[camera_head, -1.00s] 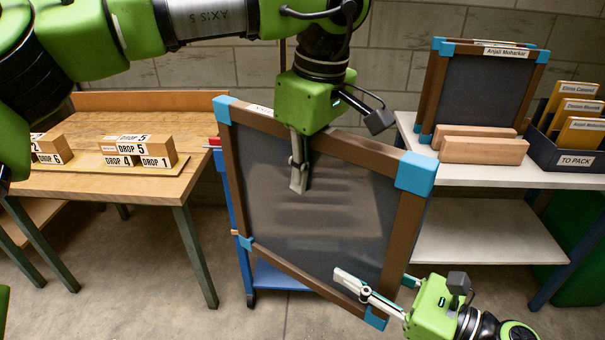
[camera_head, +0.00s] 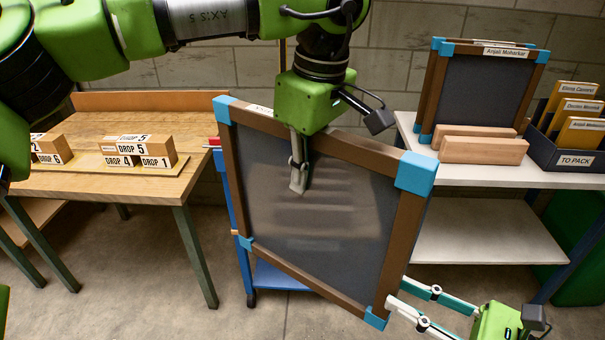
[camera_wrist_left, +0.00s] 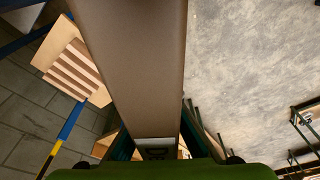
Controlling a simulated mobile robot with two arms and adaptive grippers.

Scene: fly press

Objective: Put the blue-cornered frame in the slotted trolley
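The blue-cornered frame (camera_head: 400,255), brown with a dark panel, hangs tilted in the middle of the head view. My left gripper (camera_head: 299,180) is shut on its top rail, one finger in front of the panel, the other hidden. In the left wrist view the brown rail (camera_wrist_left: 140,60) runs between the fingers. My right gripper (camera_head: 397,292) is open and empty beside the frame's lower right corner. The slotted trolley (camera_head: 275,277) is mostly hidden behind the frame; a blue post and base show. Its slotted wooden board (camera_wrist_left: 72,65) shows in the left wrist view, apart from the rail.
A wooden table (camera_head: 110,185) with numbered DROP blocks (camera_head: 140,150) stands left. A white shelf (camera_head: 470,172) stands right with another blue-cornered frame (camera_head: 485,95), wooden blocks (camera_head: 482,150) and a TO PACK box (camera_head: 573,160). Bare floor lies in front.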

